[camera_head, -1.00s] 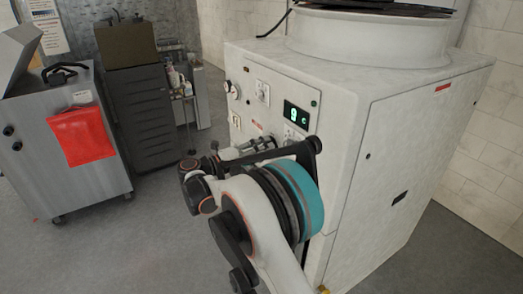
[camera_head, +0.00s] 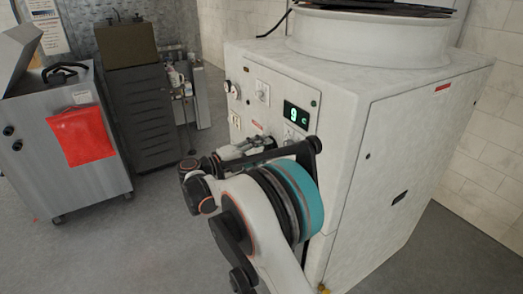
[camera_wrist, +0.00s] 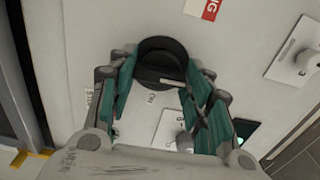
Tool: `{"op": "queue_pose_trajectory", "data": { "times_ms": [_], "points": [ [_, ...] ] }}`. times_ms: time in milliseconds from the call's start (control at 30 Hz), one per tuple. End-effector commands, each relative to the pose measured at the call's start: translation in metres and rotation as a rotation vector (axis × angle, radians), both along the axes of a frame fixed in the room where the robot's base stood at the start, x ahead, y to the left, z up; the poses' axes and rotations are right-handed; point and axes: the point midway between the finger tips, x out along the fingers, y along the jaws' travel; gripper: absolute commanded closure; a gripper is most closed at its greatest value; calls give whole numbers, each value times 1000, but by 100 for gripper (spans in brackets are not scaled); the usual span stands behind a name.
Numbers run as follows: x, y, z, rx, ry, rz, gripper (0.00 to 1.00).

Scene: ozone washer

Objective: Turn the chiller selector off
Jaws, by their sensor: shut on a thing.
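The chiller is the white cabinet (camera_head: 385,130) with a green-lit display (camera_head: 297,116) on its control panel. In the wrist view a round black selector knob (camera_wrist: 160,58) with a raised grip bar sits on the pale panel. Small printed markings beside it read "ON" and, partly hidden, what looks like "STO". My gripper (camera_wrist: 161,72) has its teal-padded fingers closed on the knob from both sides.
Another knob on a plate (camera_wrist: 306,60) and a pale knob (camera_wrist: 184,141) are near my fingers in the wrist view. A metal cart with a red cloth (camera_head: 81,135) and a dark drawer cabinet (camera_head: 140,117) stand at left. Grey floor between is clear.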

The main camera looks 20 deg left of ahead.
Motion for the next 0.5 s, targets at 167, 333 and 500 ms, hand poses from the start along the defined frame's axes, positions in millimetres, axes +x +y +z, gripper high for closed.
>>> {"op": "queue_pose_trajectory", "data": {
  "times_ms": [167,333,500],
  "points": [
    [0,1,0,-1,1,2,78],
    [0,1,0,-1,1,2,43],
    [0,0,0,0,0,1,34]
  ]
}}
